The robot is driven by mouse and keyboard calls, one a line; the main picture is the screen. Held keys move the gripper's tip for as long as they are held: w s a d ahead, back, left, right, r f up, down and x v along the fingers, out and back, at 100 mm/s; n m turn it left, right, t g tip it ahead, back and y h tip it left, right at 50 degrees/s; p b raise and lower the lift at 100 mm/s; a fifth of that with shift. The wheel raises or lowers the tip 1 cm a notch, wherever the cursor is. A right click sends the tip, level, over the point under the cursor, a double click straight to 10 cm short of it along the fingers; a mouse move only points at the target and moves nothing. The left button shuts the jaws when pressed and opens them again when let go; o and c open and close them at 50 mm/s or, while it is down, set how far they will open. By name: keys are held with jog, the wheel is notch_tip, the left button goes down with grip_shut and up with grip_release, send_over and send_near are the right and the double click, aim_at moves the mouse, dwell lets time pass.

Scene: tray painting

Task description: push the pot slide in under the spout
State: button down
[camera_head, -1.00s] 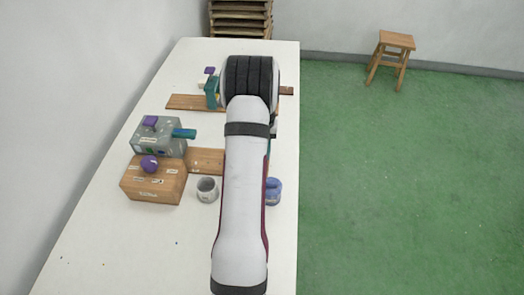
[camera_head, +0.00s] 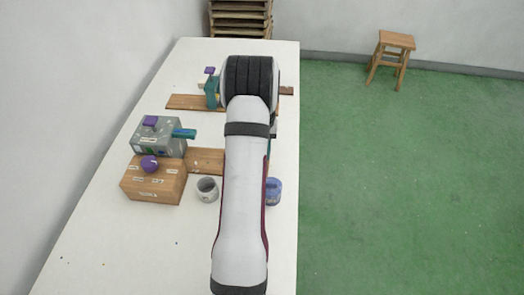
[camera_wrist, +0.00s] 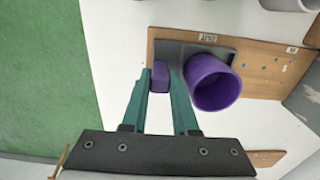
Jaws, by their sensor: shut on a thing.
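In the wrist view my gripper (camera_wrist: 161,84) has its two teal fingers shut on the purple block-shaped handle (camera_wrist: 160,72) of the pot slide. The grey slide plate (camera_wrist: 172,48) lies on a wooden board (camera_wrist: 265,66). In the head view a teal spout (camera_head: 184,133) sticks out to the right from a grey speckled box (camera_head: 158,138). My arm hides the gripper, the handle and the pot there.
A wooden box (camera_head: 152,183) with a purple knob (camera_head: 149,163) stands in front of the grey box. A grey cup (camera_head: 207,190) and a blue container (camera_head: 274,190) stand near the arm. Another wooden board (camera_head: 185,102) lies farther back. The near table (camera_head: 130,250) is mostly bare.

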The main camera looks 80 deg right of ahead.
jog(key=shift+r, duration=0.1)
jog(key=w, duration=1.4)
jog(key=shift+w, duration=0.35)
jog(key=c, duration=1)
grip_release()
jog(key=shift+o, duration=0.2)
jog(key=shift+s, duration=0.1)
notch_tip(320, 180, up, 16)
